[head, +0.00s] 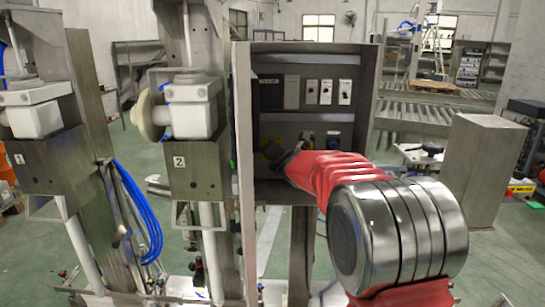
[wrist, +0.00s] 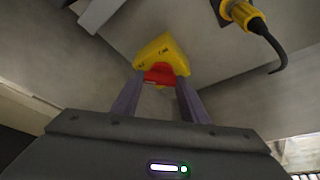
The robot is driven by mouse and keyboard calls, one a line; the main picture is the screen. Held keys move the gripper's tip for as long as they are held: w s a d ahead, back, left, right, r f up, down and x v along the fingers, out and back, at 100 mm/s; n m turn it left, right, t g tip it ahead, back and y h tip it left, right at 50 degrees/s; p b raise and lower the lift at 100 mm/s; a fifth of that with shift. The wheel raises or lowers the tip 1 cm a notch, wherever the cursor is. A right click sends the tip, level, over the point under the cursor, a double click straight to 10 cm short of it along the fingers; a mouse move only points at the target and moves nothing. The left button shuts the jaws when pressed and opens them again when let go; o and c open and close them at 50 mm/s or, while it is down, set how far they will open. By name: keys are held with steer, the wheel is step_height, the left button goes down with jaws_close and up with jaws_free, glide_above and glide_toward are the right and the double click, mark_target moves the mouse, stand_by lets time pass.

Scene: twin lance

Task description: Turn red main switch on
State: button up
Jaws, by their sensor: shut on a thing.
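The red main switch (wrist: 158,74) shows in the wrist view as a red handle on a yellow base (wrist: 162,52) marked with small letters. My gripper (wrist: 158,82) has its two grey fingers on either side of the red handle, shut on it. In the head view my red arm reaches into the open grey cabinet (head: 368,110), and my gripper (head: 277,163) is at its lower left. Only a bit of yellow (head: 270,149) shows there; the red handle is hidden behind the gripper and arm.
A row of pale breakers (head: 326,92) sits above my gripper in the cabinet. The cabinet's open door (head: 244,160) stands close on the left. A yellow connector with a black cable (wrist: 245,15) is at upper right in the wrist view.

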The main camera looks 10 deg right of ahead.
steer(key=shift+d+f+m, duration=0.15)
steer(key=shift+m, duration=0.15)
steer(key=m+t, duration=0.1)
steer(key=m, duration=0.1)
steer(key=m+t+y, duration=0.1)
steer(key=m, duration=0.1)
steer(key=m+y, duration=0.1)
steer(key=m, duration=0.2)
steer(key=shift+d+f+t, duration=0.15)
steer(key=shift+f+t, duration=0.2)
steer(key=shift+t, duration=0.05)
steer(key=m+t, duration=0.1)
steer(key=m, duration=0.3)
steer(key=shift+f+m+t, duration=0.2)
steer(key=shift+m+t, duration=0.1)
steer(key=shift+t, duration=0.1)
steer(key=shift+f+m+t+h, duration=0.1)
steer(key=shift+m+t+h, duration=0.3)
steer(key=shift+m, duration=0.9)
steer(key=shift+f+m+t+h, duration=0.1)
steer(key=shift+m+t+h, duration=0.25)
steer(key=shift+m, duration=0.95)
steer(key=o, duration=1.1)
steer(key=shift+r, duration=0.25)
steer(key=shift+c, duration=0.2)
